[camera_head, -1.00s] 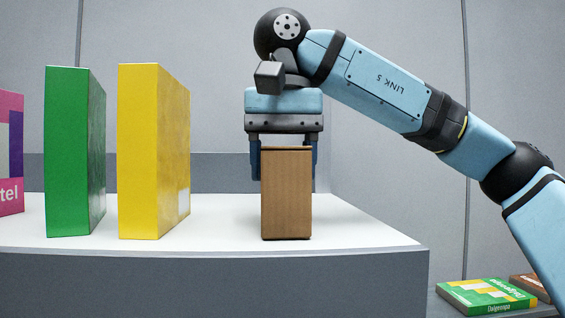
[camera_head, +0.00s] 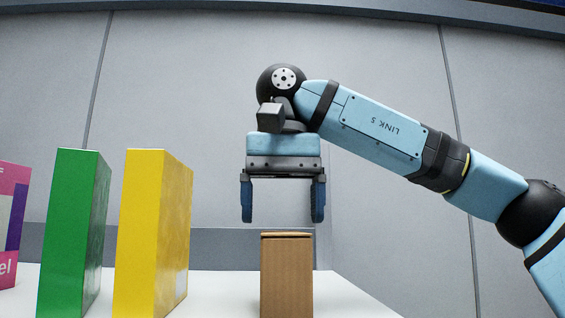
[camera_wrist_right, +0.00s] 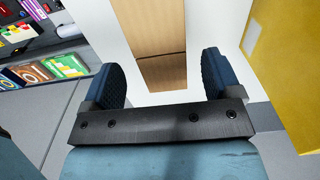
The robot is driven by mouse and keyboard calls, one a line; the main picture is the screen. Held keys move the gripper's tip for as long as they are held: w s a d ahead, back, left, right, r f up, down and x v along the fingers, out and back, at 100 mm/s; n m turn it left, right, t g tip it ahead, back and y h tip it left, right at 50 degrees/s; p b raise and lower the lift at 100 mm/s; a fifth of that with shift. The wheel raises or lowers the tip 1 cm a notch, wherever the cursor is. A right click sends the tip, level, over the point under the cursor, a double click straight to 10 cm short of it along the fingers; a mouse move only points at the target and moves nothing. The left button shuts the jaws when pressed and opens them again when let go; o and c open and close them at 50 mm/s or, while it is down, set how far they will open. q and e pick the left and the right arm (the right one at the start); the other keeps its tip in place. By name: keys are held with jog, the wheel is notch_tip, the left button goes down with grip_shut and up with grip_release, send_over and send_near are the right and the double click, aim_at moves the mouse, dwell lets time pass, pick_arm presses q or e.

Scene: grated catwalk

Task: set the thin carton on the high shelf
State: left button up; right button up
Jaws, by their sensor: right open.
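The thin carton (camera_head: 286,280) is plain brown cardboard and stands upright on the white top of the high shelf (camera_head: 345,298). Its lower end is cut off by the bottom edge of the head view. My right gripper (camera_head: 283,205) is open and empty, pointing down just above the carton, its fingers clear of it. In the right wrist view the carton (camera_wrist_right: 155,30) shows beyond the gap between the open fingers (camera_wrist_right: 165,85). My left gripper is not in view.
Left of the carton stand a yellow box (camera_head: 145,235), a green box (camera_head: 70,230) and a partly visible pink box (camera_head: 10,225). A grey wall is behind. In the wrist view, colourful boxes (camera_wrist_right: 62,66) sit on lower shelves at the left.

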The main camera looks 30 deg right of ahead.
notch_tip(320, 180, up, 7)
dwell(0.3)
